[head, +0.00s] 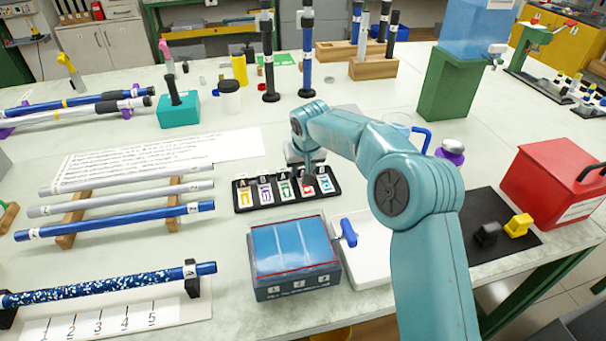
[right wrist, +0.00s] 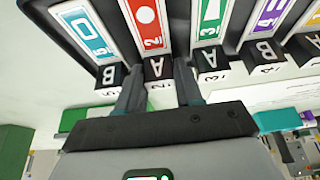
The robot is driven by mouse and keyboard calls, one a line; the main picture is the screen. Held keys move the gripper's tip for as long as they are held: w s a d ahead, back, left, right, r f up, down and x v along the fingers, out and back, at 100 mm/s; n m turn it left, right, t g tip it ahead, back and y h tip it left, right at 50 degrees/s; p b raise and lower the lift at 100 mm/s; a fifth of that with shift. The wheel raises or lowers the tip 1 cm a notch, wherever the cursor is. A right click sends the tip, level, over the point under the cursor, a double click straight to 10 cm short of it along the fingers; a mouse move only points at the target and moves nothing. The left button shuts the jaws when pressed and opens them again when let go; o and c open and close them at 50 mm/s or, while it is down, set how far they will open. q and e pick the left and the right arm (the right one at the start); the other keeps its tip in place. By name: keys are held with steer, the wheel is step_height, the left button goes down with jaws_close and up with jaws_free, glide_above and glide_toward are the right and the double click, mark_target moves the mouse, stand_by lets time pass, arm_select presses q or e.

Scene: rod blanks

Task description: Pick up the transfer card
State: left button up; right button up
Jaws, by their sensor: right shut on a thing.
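A black rack (head: 241,206) in the middle of the table holds a row of coloured cards: yellow (head: 245,197), purple (head: 265,192), green (head: 285,189), red (head: 308,190) and blue (head: 325,185). My right gripper (head: 308,178) reaches down onto the red card's place. In the right wrist view the fingers (right wrist: 158,75) stand on either side of the red card (right wrist: 146,22), which bears a white circle. The gripper is shut on it, and the card still stands in line with the others. The green card (right wrist: 210,18) and blue card (right wrist: 84,30) are beside it. My left gripper is out of view.
A blue-lidded box (head: 295,290) and a white tray (head: 368,262) with a blue-handled tool lie in front of the rack. Rods on wooden stands (head: 75,222) are to the left. A red box (head: 545,180) and a black mat (head: 480,212) are to the right.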

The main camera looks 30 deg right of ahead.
step_height(320, 180, up, 20)
steer(key=p, duration=0.6)
steer(key=shift+p, duration=0.35)
steer(key=o, duration=0.3)
steer(key=shift+c, duration=0.6)
steer(key=shift+w, duration=0.1)
steer(key=shift+w, duration=0.3)
